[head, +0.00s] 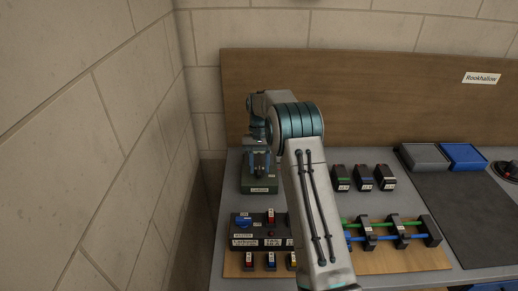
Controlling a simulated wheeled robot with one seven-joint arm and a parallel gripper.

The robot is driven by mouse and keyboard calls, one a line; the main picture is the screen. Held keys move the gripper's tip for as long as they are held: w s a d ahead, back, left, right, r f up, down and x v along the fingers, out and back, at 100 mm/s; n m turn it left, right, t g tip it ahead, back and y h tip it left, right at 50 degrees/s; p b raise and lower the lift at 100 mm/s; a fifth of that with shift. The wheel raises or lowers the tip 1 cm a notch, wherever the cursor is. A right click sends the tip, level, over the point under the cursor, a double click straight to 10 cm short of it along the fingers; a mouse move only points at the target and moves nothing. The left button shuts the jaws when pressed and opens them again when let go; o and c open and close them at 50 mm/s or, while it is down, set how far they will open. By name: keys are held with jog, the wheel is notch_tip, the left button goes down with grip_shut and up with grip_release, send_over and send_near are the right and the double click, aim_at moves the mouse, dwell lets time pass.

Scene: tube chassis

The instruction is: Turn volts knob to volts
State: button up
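A dark control box (258,243) stands at the front left of the bench. On its top left is a round blue knob (242,222) with small white labels around it; they are too small to read surely, so I cannot tell its setting. My gripper (260,172) points down at the back left, behind the control box and apart from the knob. It is over a green box (259,188) with a white label. A dark part shows between the fingers, and I cannot tell whether they hold anything. My arm hides the control box's right side.
Several small labelled modules (363,177) stand behind a rack of green and blue tubes (396,232). Small coloured switches (270,262) line the front. Grey (424,156) and blue (464,156) bins are at the back right. A dark mat (465,215) is clear. A wall (120,130) closes the left.

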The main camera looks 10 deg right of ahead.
jog(key=a+v, duration=0.1)
jog(key=v, duration=1.1)
jog(key=shift+w+d+r+p, duration=0.15)
jog(key=shift+d+r+p, duration=0.2)
jog(key=shift+d, duration=0.2)
jog(key=shift+r, duration=0.1)
jog(key=s+r+n+t, duration=0.1)
jog(key=s+r+t, duration=0.3)
jog(key=s+r, duration=1.05)
jog(key=s+f+t, duration=0.2)
jog(key=s+f, duration=0.2)
jog(key=s, duration=0.8)
jog(key=s+f+n+t, duration=0.1)
jog(key=s+f, duration=0.3)
jog(key=s, duration=0.9)
jog(key=shift+a+f+t+h, duration=0.25)
jog(key=shift+t+h, duration=0.15)
jog(key=shift+t, duration=0.2)
